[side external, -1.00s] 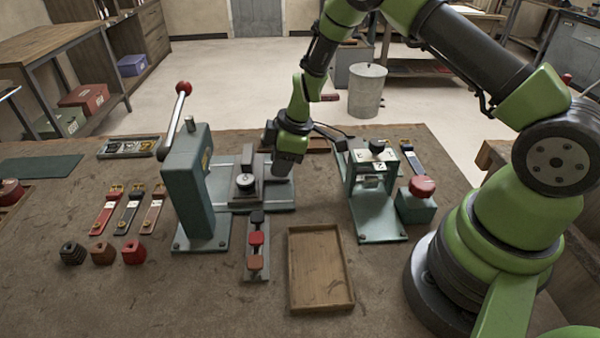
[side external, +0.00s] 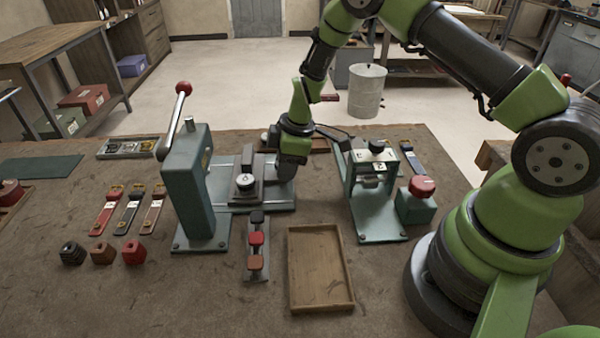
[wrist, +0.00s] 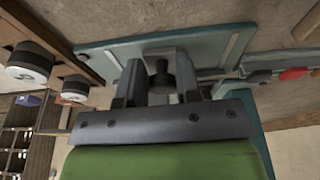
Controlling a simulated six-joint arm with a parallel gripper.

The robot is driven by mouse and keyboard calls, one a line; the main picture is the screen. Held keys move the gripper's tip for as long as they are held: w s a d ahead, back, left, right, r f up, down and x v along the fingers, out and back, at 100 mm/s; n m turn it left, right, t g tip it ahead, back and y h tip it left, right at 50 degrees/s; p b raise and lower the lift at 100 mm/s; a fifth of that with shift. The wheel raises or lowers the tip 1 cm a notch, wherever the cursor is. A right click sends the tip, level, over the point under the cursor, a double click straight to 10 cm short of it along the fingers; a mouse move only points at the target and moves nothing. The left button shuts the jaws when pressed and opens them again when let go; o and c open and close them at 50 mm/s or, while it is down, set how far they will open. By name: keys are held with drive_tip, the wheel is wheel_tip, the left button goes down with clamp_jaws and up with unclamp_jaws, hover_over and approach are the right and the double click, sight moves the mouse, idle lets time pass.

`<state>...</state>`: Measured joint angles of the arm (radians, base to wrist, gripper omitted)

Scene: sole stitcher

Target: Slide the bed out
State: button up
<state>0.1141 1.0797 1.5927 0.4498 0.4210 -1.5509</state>
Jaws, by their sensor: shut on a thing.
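The bed (side external: 281,196) is a low teal-grey plate with rails, running right from the foot of the teal press (side external: 192,185) with the red-balled lever. A dark block with a white-faced dial (side external: 245,181) sits on it. My gripper (side external: 284,181) is low over the bed's right part, beside the dark block. In the wrist view my gripper (wrist: 159,84) has its two fingers on either side of a dark round knob (wrist: 160,77), shut on it, above the teal plate (wrist: 104,58). In the side view my gripper hides the knob.
An empty wooden tray (side external: 320,306) lies in front to the right. A small rack of coloured pieces (side external: 256,245) stands just before the bed. A second teal device (side external: 375,215) and a red-button box (side external: 418,203) stand to the right. Bare bench lies between bed and second device.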

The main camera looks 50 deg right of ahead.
drive_tip(key=o, duration=0.6)
drive_tip(key=shift+a+m, duration=0.3)
drive_tip(key=shift+s, duration=0.1)
drive_tip(key=shift+w+a+v, duration=0.1)
drive_tip(key=shift+w+v, duration=0.1)
drive_tip(key=shift+v, duration=0.9)
drive_tip(key=shift+w+a+v, duration=0.15)
drive_tip(key=shift+v, duration=0.9)
drive_tip(key=shift+w+a+v, duration=0.1)
drive_tip(key=shift+w+v, duration=0.1)
drive_tip(key=shift+v, duration=0.9)
drive_tip(key=shift+w+r, duration=0.1)
drive_tip(key=shift+r, duration=0.05)
